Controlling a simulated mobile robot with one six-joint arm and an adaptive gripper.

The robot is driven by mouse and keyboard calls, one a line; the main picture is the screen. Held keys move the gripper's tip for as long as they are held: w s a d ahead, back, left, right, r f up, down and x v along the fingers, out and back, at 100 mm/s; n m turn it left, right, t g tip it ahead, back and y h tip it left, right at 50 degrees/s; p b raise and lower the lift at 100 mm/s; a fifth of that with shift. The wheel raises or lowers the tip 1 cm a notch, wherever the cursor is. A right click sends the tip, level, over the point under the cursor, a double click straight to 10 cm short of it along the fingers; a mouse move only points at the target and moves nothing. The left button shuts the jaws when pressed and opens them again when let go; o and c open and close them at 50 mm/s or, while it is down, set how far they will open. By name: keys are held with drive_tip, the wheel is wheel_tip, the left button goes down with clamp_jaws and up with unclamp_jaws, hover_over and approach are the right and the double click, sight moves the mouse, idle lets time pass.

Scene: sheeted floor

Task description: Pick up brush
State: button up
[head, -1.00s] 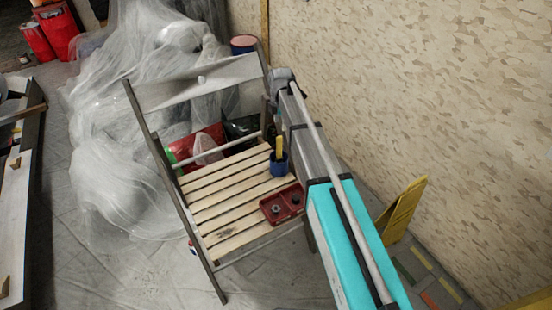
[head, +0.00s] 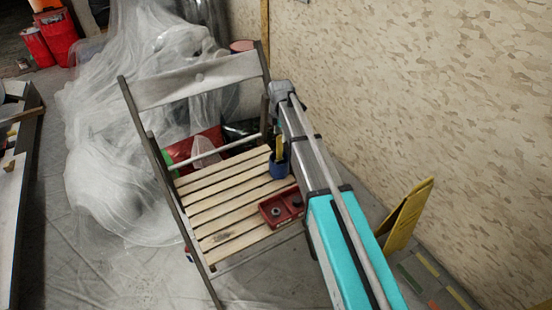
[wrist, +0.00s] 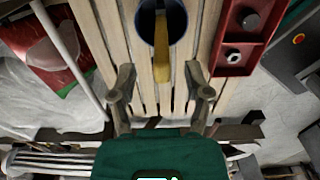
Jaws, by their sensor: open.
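The brush shows as a yellow handle (head: 279,147) standing up out of a dark blue cup (head: 278,170) on the slatted seat of a folding chair. In the wrist view the handle (wrist: 161,50) points from the cup (wrist: 178,22) toward my gripper (wrist: 160,78). My gripper is open, with one finger on each side of the handle's line and clear gaps to both. The handle's near end lies about level with the fingertips. The brush's lower part is hidden in the cup. In the head view my arm hides the gripper.
A red tray (head: 282,208) with small metal parts sits beside the cup on the chair seat (head: 225,215). The chair's backrest (head: 195,82) rises behind. Plastic sheeting (head: 110,170) covers things at left. A patterned wall (head: 420,90) and a yellow stand (head: 405,215) are at right.

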sight(279, 160)
idle(0.3)
drive_tip(key=f+b, duration=0.3)
drive_tip(key=shift+s+a+f, duration=0.1)
drive_tip(key=shift+s+f, duration=0.1)
drive_tip(key=shift+s, duration=0.05)
drive_tip(key=shift+f+b, duration=0.9)
drive_tip(key=shift+b, duration=0.25)
clamp_jaws()
